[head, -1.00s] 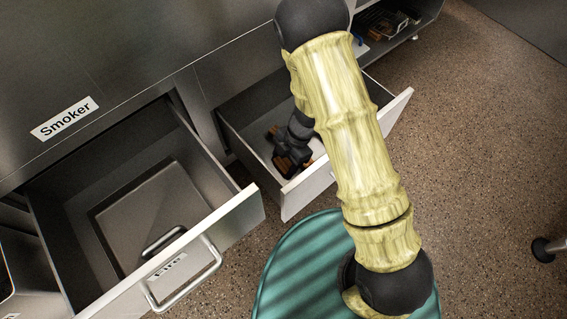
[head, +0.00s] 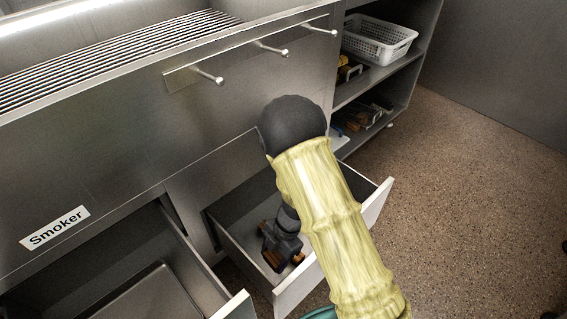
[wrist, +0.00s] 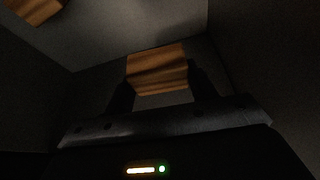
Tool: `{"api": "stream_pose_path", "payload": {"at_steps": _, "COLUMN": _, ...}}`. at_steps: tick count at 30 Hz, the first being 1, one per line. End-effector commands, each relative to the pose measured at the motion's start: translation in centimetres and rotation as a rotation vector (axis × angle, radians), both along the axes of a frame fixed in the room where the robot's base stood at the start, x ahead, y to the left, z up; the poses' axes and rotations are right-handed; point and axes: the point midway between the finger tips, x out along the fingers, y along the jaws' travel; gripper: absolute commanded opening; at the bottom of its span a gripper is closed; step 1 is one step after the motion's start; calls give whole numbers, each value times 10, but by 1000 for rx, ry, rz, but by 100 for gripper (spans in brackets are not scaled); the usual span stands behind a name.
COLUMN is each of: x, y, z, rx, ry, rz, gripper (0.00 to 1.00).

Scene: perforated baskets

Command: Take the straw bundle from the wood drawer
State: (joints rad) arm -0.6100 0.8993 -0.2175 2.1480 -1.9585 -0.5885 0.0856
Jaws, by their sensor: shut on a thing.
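My gripper (head: 281,254) is down inside the open right-hand drawer (head: 287,295). In the wrist view its two fingers (wrist: 159,85) are shut on a brown wood-grained block (wrist: 157,68), one finger on each side. Another brown wood piece (wrist: 36,8) lies apart on the drawer floor at the upper left of that view. In the head view brown pieces show around the gripper, partly hidden by it. I cannot make out a straw bundle; the drawer's right part is hidden behind my arm.
A second open drawer (head: 235,307), under the Smoker label (head: 55,228), holds a metal tray (head: 150,296). Rods with round ends (head: 270,48) stick out of the counter front above. Shelves at the right hold a white perforated basket (head: 380,38). The floor to the right is clear.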

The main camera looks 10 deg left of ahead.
Motion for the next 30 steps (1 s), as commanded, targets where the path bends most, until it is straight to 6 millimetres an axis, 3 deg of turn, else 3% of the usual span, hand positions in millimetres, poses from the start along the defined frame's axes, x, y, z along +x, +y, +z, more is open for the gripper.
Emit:
{"api": "stream_pose_path", "payload": {"at_steps": 6, "x": 4, "y": -1, "z": 4, "rx": 0, "ry": 0, "rz": -33, "gripper": 33}}
{"api": "stream_pose_path", "payload": {"at_steps": 11, "x": 25, "y": -9, "z": 21, "rx": 1, "ry": -2, "rz": -227, "gripper": 33}}
{"api": "stream_pose_path", "payload": {"at_steps": 17, "x": 71, "y": -37, "z": 56, "rx": 2, "ry": -1, "rz": -684, "gripper": 33}}
{"api": "stream_pose_path", "payload": {"at_steps": 21, "x": 100, "y": -66, "z": 81, "rx": 2, "ry": -1, "rz": -1026, "gripper": 33}}
{"api": "stream_pose_path", "payload": {"at_steps": 30, "x": 139, "y": -138, "z": 130, "rx": 0, "ry": 0, "rz": -1682, "gripper": 33}}
